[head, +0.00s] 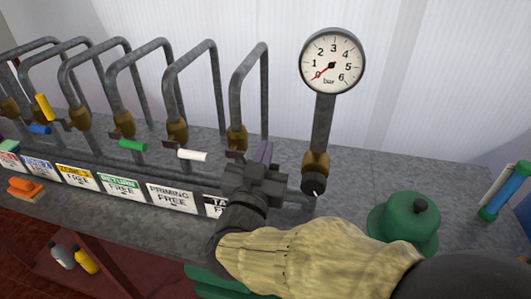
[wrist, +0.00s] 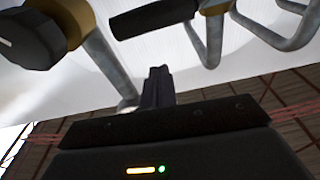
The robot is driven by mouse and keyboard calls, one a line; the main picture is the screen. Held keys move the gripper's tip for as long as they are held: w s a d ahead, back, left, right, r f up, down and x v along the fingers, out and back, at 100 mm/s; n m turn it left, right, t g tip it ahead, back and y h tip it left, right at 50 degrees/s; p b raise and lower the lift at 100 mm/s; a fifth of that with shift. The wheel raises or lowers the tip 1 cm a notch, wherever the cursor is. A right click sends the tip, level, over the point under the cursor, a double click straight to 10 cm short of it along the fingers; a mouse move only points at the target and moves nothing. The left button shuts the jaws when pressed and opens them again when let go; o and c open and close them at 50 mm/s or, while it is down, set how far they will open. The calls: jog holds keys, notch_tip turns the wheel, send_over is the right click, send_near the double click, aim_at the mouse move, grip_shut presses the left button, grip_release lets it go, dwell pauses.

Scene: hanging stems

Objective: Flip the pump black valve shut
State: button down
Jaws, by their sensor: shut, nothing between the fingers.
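The black valve (head: 314,186) sits at the foot of the pressure gauge's pipe, on a brass body (head: 316,162), with a small white mark on its end. In the wrist view the black valve (wrist: 32,38) is large at the upper left. My gripper (head: 256,180) is just left of it and apart from it in the head view. In the wrist view my gripper (wrist: 157,82) shows its fingers shut and empty. A dark purplish lever (head: 264,152) is partly hidden behind my gripper. A dark lever (wrist: 155,18) shows above the fingers in the wrist view.
The gauge (head: 333,61) reads near zero. Bent grey pipes with brass valves and coloured levers, including a white one (head: 192,155) and a green one (head: 132,145), line the left. Label plates (head: 172,195) run along the front.

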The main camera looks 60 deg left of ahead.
jog(key=b+v, duration=0.1)
jog(key=v, duration=0.8)
jog(key=shift+a+f, duration=0.1)
jog(key=shift+a, duration=0.05)
